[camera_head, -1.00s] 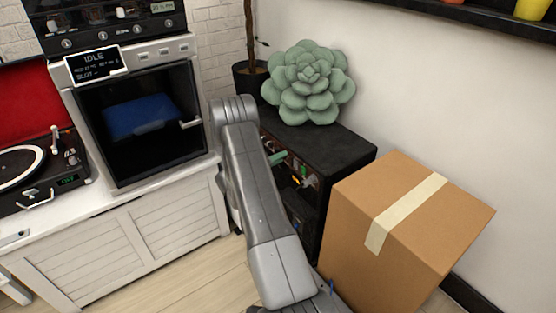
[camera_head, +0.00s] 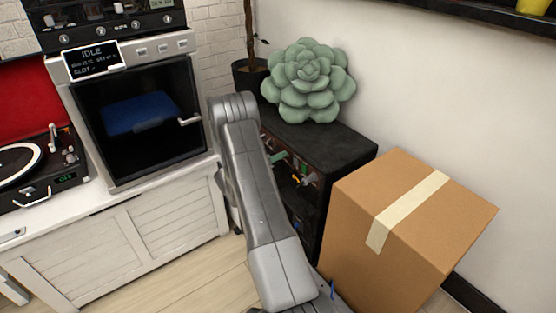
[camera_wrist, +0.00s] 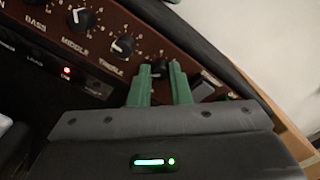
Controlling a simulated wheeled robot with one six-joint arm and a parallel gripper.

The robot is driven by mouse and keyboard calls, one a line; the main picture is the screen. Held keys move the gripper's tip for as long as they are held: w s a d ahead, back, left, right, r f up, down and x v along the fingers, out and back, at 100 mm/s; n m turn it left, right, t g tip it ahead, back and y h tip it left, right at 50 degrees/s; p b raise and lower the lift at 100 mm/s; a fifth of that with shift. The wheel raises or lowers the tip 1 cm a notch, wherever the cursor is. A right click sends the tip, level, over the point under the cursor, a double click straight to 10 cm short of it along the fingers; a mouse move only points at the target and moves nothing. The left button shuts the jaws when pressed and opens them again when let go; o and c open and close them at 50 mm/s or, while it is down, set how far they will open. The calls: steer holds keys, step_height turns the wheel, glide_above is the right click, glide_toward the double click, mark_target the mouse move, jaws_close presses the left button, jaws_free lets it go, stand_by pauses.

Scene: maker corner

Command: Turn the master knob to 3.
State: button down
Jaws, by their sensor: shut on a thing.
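The amplifier (camera_head: 345,148) is a black cabinet at the centre of the head view. Its brown control panel (camera_wrist: 140,22) fills the upper wrist view, with a row of dark knobs marked in white. The bass, middle and treble labels are readable. The master knob (camera_wrist: 159,67) is past the treble knob (camera_wrist: 123,45), at the row's right end. My gripper (camera_wrist: 160,78) has green fingers on either side of the master knob and is shut on it. The knob's label and scale are mostly hidden by the fingers, so I cannot read its setting.
A cardboard box (camera_head: 400,225) stands close to the amplifier's right. A green succulent-shaped cushion (camera_head: 308,80) sits on its top. An oven (camera_head: 140,115) and turntable (camera_head: 40,165) are at left.

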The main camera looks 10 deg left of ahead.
steer(key=shift+f+m+b, duration=0.1)
steer(key=shift+m+b, duration=3.75)
steer(key=shift+m, duration=3.15)
steer(key=c, duration=1.3)
jaws_free()
steer(key=shift+c, duration=0.2)
steer(key=shift+a, duration=0.1)
steer(key=p+v, duration=0.4)
steer(key=v, duration=0.9)
steer(key=shift+s+a, duration=0.25)
steer(key=shift+s, duration=0.05)
